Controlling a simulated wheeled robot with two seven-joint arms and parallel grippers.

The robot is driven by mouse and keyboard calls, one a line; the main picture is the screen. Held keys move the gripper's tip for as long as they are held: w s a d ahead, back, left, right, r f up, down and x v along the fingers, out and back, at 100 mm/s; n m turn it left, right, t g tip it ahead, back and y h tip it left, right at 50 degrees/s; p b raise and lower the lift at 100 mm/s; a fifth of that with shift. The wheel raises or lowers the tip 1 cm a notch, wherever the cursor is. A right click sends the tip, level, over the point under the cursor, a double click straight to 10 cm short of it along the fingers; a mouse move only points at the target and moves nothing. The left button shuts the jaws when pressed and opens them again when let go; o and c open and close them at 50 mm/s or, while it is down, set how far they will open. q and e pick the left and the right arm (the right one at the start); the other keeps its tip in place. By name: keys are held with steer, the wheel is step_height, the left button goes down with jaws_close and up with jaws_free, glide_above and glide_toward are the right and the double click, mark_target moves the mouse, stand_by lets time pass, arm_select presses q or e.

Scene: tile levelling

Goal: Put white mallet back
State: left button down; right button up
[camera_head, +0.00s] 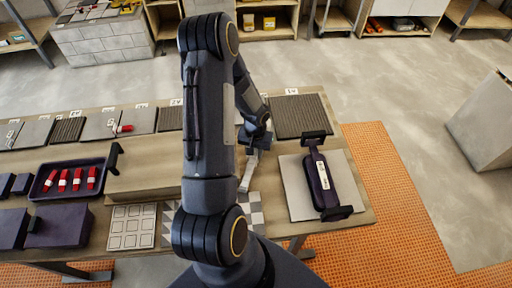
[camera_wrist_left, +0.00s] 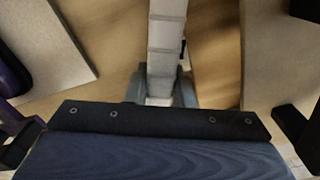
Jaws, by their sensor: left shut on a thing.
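The white mallet shows in the wrist view as a pale, ribbed bar (camera_wrist_left: 165,45) running up from my left gripper (camera_wrist_left: 163,92), whose fingers are shut around it. In the head view, a pale part of it (camera_head: 247,172) extends below my left gripper (camera_head: 256,138) over the table, right of my arm. Its head cannot be made out, and I cannot tell whether it touches the table. My left forearm hides part of the table. My right gripper is not in view.
A purple two-handled tool (camera_head: 321,182) lies on a light tile (camera_head: 294,190) to the right. A dark ribbed tile (camera_head: 299,116) lies behind it. A purple tray (camera_head: 45,192) with red pieces and a checkered board (camera_head: 256,216) are on the table (camera_head: 368,212).

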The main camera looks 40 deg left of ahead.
arm_select(q)
steer(key=shift+a+f, duration=0.2)
steer(key=shift+f, duration=0.05)
steer(key=c, duration=1.3)
jaws_free()
steer(key=shift+r, duration=0.1)
steer(key=shift+o, duration=0.2)
steer(key=s+d+r+m+t+h, duration=0.15)
steer(key=d+r, duration=0.25)
steer(key=r, duration=0.7)
steer(key=s+d+r+t+y, duration=0.1)
steer(key=s+d+r, duration=0.15)
steer(key=r, duration=0.95)
steer(key=s+d+r+m+t+h, duration=0.2)
steer(key=s+d+r, duration=0.4)
steer(key=s+d, duration=0.4)
steer(key=d+t+h, duration=0.1)
steer(key=d, duration=0.2)
steer(key=shift+s+r+m+b, duration=0.15)
steer(key=shift+s+m+b, duration=0.2)
steer(key=shift+h, duration=0.25)
